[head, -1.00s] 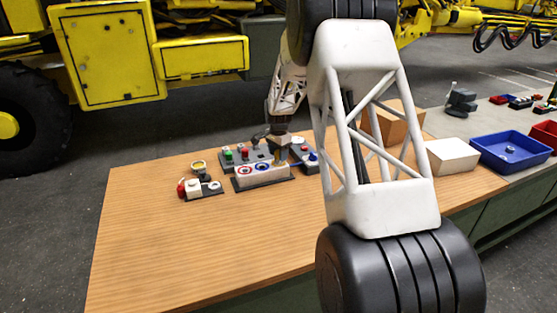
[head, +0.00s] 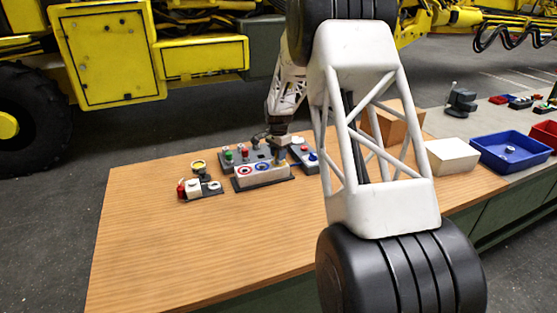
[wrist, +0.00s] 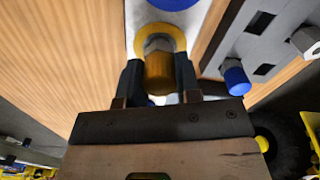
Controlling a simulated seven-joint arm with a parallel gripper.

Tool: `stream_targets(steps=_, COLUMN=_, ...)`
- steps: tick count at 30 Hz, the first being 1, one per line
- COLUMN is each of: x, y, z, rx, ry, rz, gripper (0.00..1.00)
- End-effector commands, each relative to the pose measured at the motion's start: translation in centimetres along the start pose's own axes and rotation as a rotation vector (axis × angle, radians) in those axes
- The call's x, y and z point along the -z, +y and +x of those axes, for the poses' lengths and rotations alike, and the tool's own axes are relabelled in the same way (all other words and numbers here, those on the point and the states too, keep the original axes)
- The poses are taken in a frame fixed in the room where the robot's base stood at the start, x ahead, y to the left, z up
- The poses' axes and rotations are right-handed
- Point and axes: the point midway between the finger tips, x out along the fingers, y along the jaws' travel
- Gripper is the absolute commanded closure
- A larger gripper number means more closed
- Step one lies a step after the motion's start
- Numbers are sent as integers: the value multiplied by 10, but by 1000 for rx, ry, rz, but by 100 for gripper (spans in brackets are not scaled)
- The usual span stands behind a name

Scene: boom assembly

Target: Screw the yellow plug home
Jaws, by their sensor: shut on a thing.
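The yellow plug (wrist: 158,72) sits between the two fingers of my gripper (wrist: 159,80), which is shut on it. Its far end meets a silver hex-like part at the yellow ring (wrist: 178,38) on the pale block. How deep it sits cannot be told. In the head view my gripper (head: 280,155) is over the right end of the pale block (head: 262,176), and the plug is too small there to make out. The block's red ring (head: 244,170) and blue ring (head: 264,167) lie to the left of the gripper.
A grey panel with a blue knob (wrist: 235,78) lies close to the right of the gripper in the wrist view. A small fixture with a red part (head: 182,188) stands left of the block. The table's front left (head: 190,250) is clear.

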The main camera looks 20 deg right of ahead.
Motion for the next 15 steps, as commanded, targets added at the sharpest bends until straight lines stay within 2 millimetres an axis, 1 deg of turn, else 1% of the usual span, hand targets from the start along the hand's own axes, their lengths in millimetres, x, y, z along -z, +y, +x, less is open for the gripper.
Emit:
stream_targets(steps=4, x=0, y=0, z=0, rx=0, ry=0, rz=16, gripper=97)
stream_targets(steps=7, x=0, y=0, z=0, rx=0, ry=0, rz=59, gripper=97)
stream_targets(steps=15, x=0, y=0, z=1, rx=0, ry=0, rz=260, gripper=97)
